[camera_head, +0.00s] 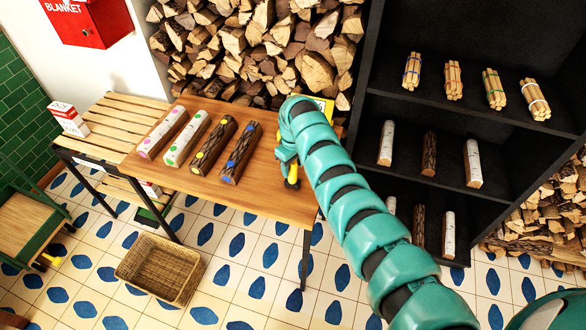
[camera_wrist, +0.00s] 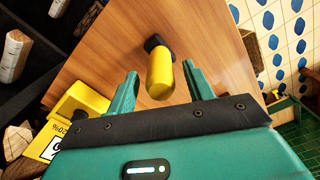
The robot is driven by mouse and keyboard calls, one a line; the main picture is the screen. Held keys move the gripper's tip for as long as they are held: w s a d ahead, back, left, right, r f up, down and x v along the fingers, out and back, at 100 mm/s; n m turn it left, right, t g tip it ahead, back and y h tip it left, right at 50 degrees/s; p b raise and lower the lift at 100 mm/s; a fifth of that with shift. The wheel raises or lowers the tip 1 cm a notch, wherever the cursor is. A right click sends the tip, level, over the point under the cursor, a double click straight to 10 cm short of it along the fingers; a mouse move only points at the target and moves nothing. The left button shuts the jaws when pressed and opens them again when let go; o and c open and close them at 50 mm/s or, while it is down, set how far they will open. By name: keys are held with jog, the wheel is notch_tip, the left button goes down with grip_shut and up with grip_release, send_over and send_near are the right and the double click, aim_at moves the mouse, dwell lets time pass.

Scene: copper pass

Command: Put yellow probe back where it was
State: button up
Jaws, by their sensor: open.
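The yellow probe (camera_wrist: 160,75), a yellow rounded body with a black end, is at the wooden table top in the wrist view. It lies between the two teal fingers of my gripper (camera_wrist: 161,80), which are spread apart with gaps on both sides. In the head view the probe (camera_head: 293,175) shows just under my gripper (camera_head: 288,163), near the table's right part. A yellow box (camera_wrist: 80,103) with a white display reading about 20% is at the left in the wrist view; its yellow edge (camera_head: 326,104) shows behind my arm in the head view.
Several logs with coloured dots (camera_head: 213,145) lie on the left of the wooden table (camera_head: 262,198). A slatted bench (camera_head: 115,125) adjoins it at left. A wicker basket (camera_head: 160,268) stands on the floor. Dark shelves (camera_head: 395,100) with logs and stick bundles rise at right.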

notch_tip(320, 180, up, 10)
jog(key=shift+b, duration=1.05)
